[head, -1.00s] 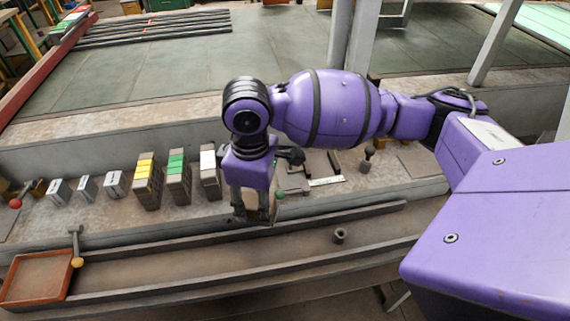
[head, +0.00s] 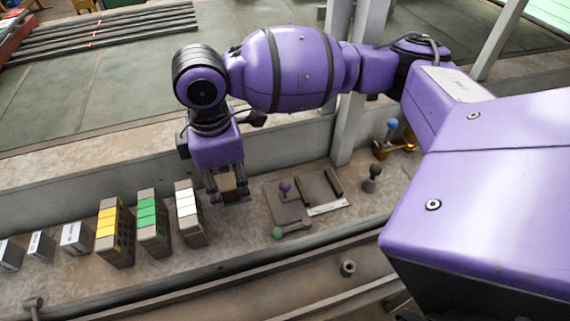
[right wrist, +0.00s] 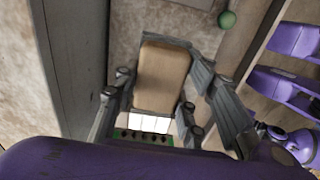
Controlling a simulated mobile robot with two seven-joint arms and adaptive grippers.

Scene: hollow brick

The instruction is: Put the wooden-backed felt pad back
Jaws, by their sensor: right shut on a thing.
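The wooden-backed felt pad shows as a tan wooden block (head: 228,184) in the head view. My right gripper (head: 229,197) is shut on it, pointing down over the ledge between the white-topped hollow brick and a flat board. In the right wrist view the pad's smooth wooden face (right wrist: 163,76) lies between the two fingers of the right gripper (right wrist: 152,106). The felt side is hidden. I cannot tell whether the pad touches the ledge. My left gripper is not in view.
Hollow bricks with yellow (head: 108,222), green (head: 147,212) and white (head: 185,197) tops stand left of the gripper. To its right lies the board (head: 284,211) with a purple knob and a ruler (head: 328,208). A green-balled tool (head: 277,233) lies in front. A dark-knobbed stamp (head: 372,176) stands farther right.

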